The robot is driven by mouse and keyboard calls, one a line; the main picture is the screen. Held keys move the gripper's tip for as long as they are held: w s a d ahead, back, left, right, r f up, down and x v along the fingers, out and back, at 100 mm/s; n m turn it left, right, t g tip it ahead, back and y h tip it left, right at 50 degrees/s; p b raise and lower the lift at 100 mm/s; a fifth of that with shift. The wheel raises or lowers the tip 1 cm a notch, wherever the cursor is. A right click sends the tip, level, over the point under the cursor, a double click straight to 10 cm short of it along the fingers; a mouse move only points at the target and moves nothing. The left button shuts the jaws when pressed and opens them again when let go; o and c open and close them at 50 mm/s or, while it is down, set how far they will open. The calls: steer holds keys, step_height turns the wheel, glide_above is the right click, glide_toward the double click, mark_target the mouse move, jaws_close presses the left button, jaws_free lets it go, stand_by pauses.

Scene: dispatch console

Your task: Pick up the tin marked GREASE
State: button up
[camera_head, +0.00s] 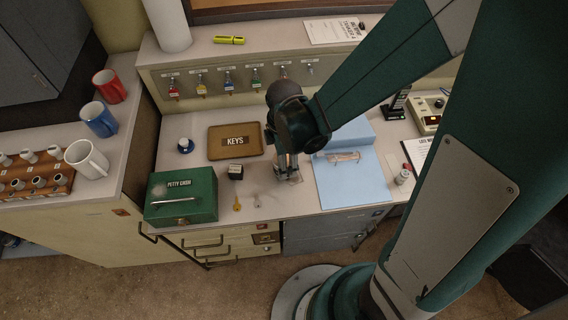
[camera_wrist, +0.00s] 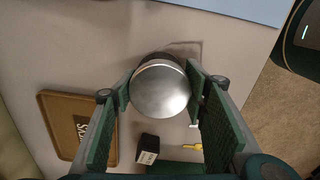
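A round tin (camera_wrist: 160,92) with a shiny silver top and a dark side stands on the desk in the wrist view. No lettering on it can be read, so I cannot tell if it is the one marked GREASE. My gripper (camera_wrist: 157,88) is over it with its green-padded fingers apart, one on each side of the tin. I cannot tell if either pad touches it. In the head view my gripper (camera_head: 287,172) points down at the desk between the KEYS tray and the blue mat, and my wrist largely hides the tin.
A brown KEYS tray (camera_head: 210,156), a small dark labelled block (camera_head: 235,172) and a yellow key (camera_head: 237,205) lie left of my gripper. The green petty cash box (camera_head: 182,202) is farther left. A blue mat (camera_head: 345,189) is right. A small red-and-white container (camera_head: 403,177) stands beyond it.

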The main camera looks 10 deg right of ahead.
steer(key=c, duration=0.4)
steer(key=shift+r, duration=0.15)
steer(key=shift+r+p, duration=1.55)
steer(key=shift+r, duration=3.3)
